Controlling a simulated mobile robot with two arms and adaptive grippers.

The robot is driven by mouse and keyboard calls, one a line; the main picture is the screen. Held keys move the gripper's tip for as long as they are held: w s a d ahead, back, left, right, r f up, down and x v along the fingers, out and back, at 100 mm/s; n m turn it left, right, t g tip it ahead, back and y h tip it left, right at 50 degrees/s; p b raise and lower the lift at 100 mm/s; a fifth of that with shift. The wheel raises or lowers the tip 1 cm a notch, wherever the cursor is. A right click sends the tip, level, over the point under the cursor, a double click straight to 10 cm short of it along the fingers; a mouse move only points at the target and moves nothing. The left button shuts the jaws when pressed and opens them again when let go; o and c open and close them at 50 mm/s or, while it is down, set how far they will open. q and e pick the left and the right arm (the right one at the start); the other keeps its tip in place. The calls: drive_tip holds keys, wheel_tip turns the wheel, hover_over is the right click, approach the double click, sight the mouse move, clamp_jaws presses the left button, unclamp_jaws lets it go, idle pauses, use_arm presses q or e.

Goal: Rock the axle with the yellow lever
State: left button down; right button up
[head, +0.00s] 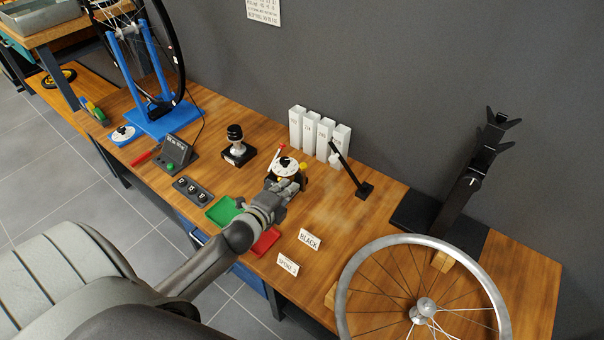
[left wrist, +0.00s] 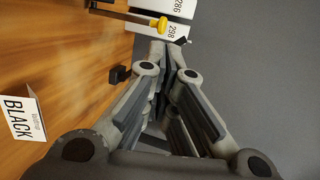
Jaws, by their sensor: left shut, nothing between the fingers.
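A small device with a round white dial (head: 284,164) stands near the middle of the bench. A yellow knob (head: 303,166) shows at its right side. In the left wrist view, a yellow-ended lever (left wrist: 158,23) with a thin shaft shows just beyond the fingertips, in front of white boxes. My left gripper (head: 292,184) is shut and empty, close to the near side of the dial device and partly hiding it. I cannot tell whether the fingers touch the lever. The axle cannot be made out. My right gripper is not in view.
White labelled boxes (head: 318,132) and a black angled post (head: 346,165) stand behind. Green (head: 222,211) and red (head: 266,241) trays flank my arm. A "BLACK" card (head: 309,239) stands at front. A spoked wheel (head: 346,284) is at right, a blue truing stand (head: 160,118) at left.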

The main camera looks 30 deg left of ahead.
use_arm(q)
hover_over(303, 178)
drive_tip(key=s+d, duration=0.2)
drive_tip(key=s, duration=0.2)
wheel_tip(303, 178, down, 2)
drive_tip(key=shift+w+a+f+b, duration=0.2)
drive_tip(key=shift+w+b, duration=0.1)
drive_tip(key=shift+w, duration=0.2)
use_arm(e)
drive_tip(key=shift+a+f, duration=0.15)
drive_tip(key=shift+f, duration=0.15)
